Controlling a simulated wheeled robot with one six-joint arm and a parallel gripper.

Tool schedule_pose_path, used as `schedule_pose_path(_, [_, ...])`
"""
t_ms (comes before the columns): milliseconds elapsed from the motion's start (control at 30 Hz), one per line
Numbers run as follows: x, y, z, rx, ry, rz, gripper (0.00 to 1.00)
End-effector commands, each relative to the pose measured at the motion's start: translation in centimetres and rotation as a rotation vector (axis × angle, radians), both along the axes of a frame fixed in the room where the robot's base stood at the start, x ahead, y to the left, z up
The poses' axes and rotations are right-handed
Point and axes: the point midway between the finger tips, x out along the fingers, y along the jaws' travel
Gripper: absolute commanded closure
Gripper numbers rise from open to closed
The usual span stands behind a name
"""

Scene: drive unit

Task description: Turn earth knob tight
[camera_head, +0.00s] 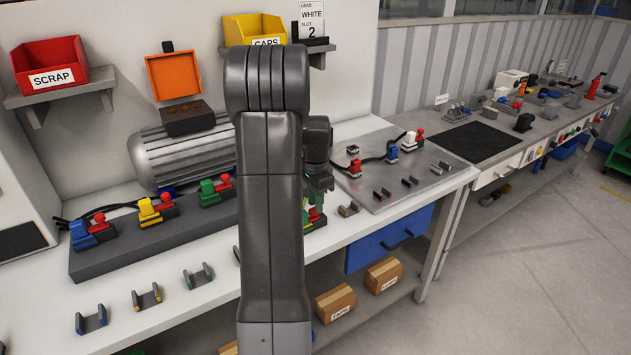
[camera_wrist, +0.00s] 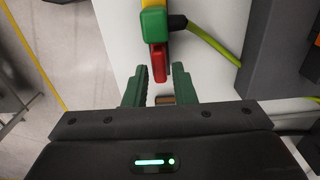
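The earth knob (camera_wrist: 158,60) is a red piece below a green block (camera_wrist: 153,24) with yellow above it in the wrist view. A green-yellow wire (camera_wrist: 212,42) runs off to the right of the block. My gripper (camera_wrist: 160,72) has green fingers spread apart, with the red knob's lower end between the tips in the picture.
A dark terminal strip (camera_head: 150,248) carries blue, yellow and green leads with red knobs. A grey motor (camera_head: 185,152) stands behind it. Several small clips, such as a blue one (camera_head: 91,319), line the bench front. A metal plate (camera_head: 400,190) with more leads lies right.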

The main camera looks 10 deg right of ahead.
Motion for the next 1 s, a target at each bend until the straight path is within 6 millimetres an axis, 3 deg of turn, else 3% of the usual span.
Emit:
schedule_pose_path(300, [0.1,0.0,7.1,-0.001,-0.006,0.000,0.76])
schedule_pose_path(500, [0.1,0.0,10.7,-0.001,-0.003,0.000,0.76])
schedule_pose_path(700, [0.0,0.0,12.2,0.000,-0.002,0.000,0.76])
schedule_pose_path(1000, [0.0,0.0,12.4,-0.001,-0.001,0.000,0.76])
